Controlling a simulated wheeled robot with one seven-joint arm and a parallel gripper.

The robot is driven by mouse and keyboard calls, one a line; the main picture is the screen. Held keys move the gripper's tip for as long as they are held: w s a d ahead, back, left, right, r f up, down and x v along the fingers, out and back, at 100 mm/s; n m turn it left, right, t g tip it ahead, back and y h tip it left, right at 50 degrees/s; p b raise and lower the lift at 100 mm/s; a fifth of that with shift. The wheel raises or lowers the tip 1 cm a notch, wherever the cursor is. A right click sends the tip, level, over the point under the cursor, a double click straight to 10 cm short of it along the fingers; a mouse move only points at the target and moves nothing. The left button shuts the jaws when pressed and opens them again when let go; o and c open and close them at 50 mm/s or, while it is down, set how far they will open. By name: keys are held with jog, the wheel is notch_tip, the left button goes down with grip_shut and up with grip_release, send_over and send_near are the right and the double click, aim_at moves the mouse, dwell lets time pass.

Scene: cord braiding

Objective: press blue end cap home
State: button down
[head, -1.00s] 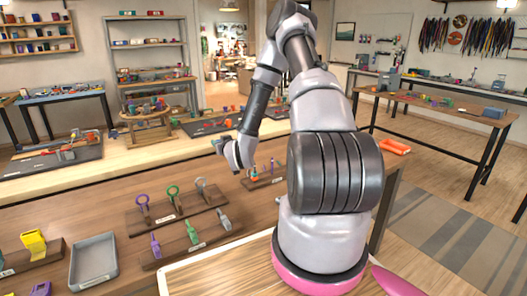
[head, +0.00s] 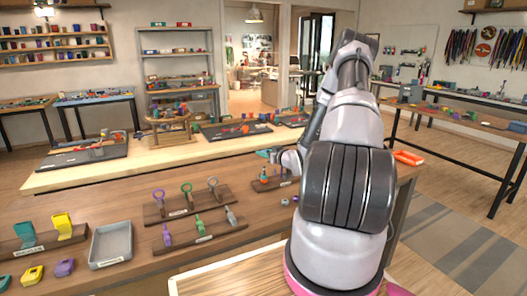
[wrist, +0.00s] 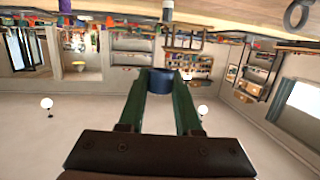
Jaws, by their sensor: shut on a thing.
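In the wrist view my gripper (wrist: 162,85) has its two green fingers closed on a dark blue cylinder, which looks like the blue end cap (wrist: 162,78). In the head view my gripper (head: 266,154) is small and partly hidden by my arm, out over the far side of the brown bench. The cap cannot be made out there. A small dark rack (head: 278,184) with a red and teal piece (head: 264,175) stands just below the gripper in the picture. I cannot tell whether the cap touches anything.
Racks with looped tools (head: 187,205) and upright tools (head: 199,238) stand left of my arm. A grey tray (head: 111,245) and a rack with teal and yellow pieces (head: 45,235) are farther left. Small blue-grey pieces (head: 285,202) lie near my arm.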

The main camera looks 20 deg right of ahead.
jog(key=shift+f, duration=2.65)
jog(key=shift+s, duration=0.1)
jog(key=shift+f, duration=0.2)
jog(key=c, duration=0.5)
grip_release()
jog(key=shift+o, duration=0.2)
jog(key=shift+o, duration=1.3)
jog(key=shift+v, duration=2.95)
